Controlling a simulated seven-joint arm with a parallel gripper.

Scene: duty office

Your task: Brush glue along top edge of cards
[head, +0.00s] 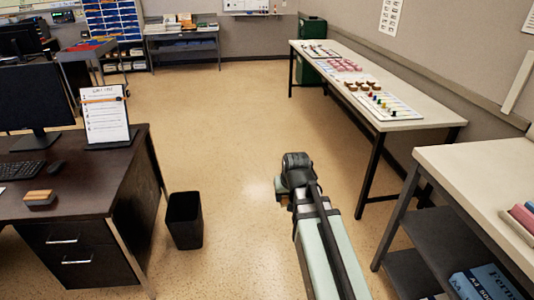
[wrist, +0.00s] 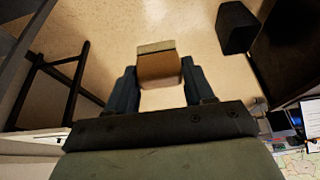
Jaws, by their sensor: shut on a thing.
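My gripper (head: 284,190) is held out over open floor between the desk and the long table. In the wrist view its two dark fingers are shut on a tan block with a pale grey-green strip at its far end (wrist: 158,66). This may be a broad brush, but I cannot tell for sure. In the head view the arm hides most of it. I cannot make out the cards or a glue pot with certainty.
A dark desk (head: 100,185) at left bears a monitor (head: 35,98), a clipboard stand (head: 105,115) and a wooden block (head: 41,198). A black bin (head: 184,220) stands beside it. A long table (head: 420,115) with small coloured items and a shelved bench (head: 480,170) line the right.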

